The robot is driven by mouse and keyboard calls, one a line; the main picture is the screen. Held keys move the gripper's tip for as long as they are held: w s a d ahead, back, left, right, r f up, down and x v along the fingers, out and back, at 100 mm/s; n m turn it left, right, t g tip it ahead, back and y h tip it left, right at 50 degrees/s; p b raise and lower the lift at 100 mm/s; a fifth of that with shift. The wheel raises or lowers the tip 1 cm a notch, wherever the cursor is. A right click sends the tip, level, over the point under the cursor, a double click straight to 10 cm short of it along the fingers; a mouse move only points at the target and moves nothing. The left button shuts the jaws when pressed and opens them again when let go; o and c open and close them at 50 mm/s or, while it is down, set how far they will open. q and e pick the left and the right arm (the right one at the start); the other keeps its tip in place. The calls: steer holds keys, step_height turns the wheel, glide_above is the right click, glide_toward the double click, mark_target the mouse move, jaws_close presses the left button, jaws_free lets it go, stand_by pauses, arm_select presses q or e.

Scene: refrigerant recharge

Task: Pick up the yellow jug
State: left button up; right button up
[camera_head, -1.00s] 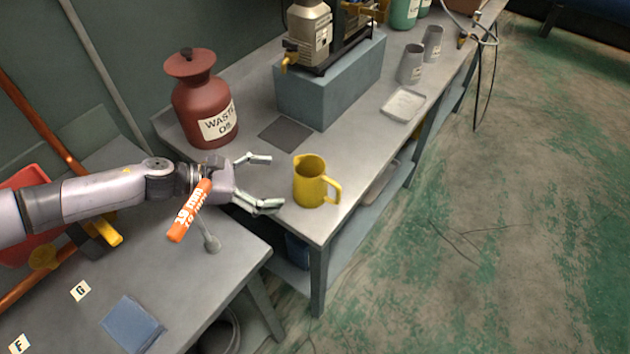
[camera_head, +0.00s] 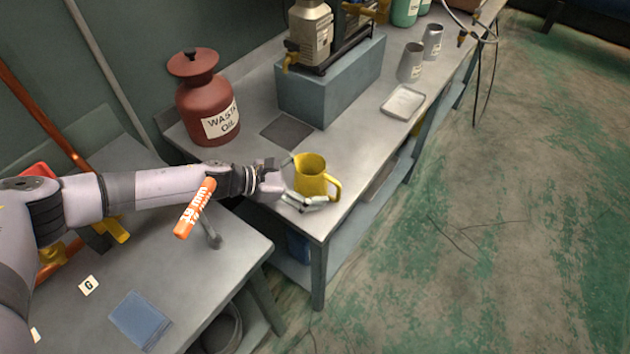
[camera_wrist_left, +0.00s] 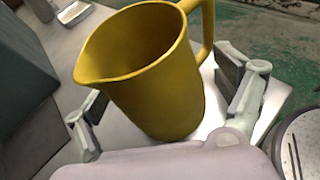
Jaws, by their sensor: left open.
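The yellow jug (camera_head: 312,176) stands upright near the front corner of the grey workbench, its handle to the right. My left gripper (camera_head: 298,183) is at the jug's left side, with its fingers reaching around it. In the left wrist view the yellow jug (camera_wrist_left: 160,85) sits between the two spread fingers of my left gripper (camera_wrist_left: 165,100), its spout to the left and its handle at the top right. The fingers are open; whether either touches the jug I cannot tell. My right gripper is not in view.
A red waste oil can (camera_head: 207,100) stands behind my left arm. A blue-grey block (camera_head: 330,88) carries a pump (camera_head: 312,38). A white tray (camera_head: 403,101) and grey cups (camera_head: 411,62) are farther back.

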arm_select(q)
steer(key=shift+c, duration=0.2)
steer(key=c, duration=1.2)
steer(key=shift+r, duration=0.1)
steer(key=shift+c, duration=0.4)
